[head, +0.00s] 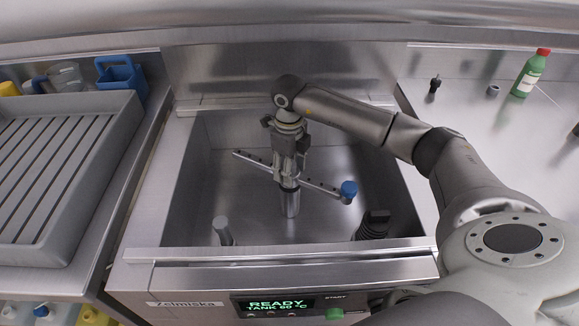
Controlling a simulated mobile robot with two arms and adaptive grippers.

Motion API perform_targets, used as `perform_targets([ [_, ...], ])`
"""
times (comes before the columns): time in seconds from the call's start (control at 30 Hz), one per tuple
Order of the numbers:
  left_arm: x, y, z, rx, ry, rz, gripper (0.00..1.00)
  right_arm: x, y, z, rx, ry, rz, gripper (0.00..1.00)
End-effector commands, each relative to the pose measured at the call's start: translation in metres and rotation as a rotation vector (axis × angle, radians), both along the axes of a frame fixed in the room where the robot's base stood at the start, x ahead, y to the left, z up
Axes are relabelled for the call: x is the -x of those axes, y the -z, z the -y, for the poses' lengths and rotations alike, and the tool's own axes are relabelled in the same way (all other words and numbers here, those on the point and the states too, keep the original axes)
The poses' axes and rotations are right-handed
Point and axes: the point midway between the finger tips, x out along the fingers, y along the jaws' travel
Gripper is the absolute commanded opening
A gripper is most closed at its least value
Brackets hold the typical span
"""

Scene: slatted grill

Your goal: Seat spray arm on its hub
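The spray arm (321,187) is a thin grey bar with dark nozzle holes and a blue cap at its right end. It lies across the tank, slanting down to the right in the head view. My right gripper (288,176) points straight down over its middle, with the fingers close about the centre part. The hub (291,204) is a metal post standing in the tank directly below. The fingers hide the join, so I cannot tell whether the spray arm touches the hub or is level on it. My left gripper is out of view.
Steel tank walls (158,190) surround the work. A grey post (222,230) and a black ribbed part (374,224) stand at the tank's front. A slatted grey tray (68,255) is at left. A green bottle (528,75) stands on the right counter.

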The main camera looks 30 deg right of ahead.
Motion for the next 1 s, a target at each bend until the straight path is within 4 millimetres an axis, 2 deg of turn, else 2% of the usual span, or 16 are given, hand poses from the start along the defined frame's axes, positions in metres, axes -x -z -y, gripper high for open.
perform_targets([
  [0.6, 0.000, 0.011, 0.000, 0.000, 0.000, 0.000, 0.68, 0.000, 0.015, 0.000, 0.000, 0.000, 0.001, 0.13],
  [0.63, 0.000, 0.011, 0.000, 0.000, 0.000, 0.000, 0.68, 0.000, 0.014, 0.000, 0.000, 0.000, 0.001, 0.49],
  [0.8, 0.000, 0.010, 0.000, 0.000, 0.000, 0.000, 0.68, 0.000, 0.014, 0.000, 0.000, 0.000, 0.001, 0.71],
  [1.0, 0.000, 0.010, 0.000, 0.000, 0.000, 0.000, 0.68, 0.000, 0.014, 0.000, 0.000, 0.000, 0.000, 0.71],
])
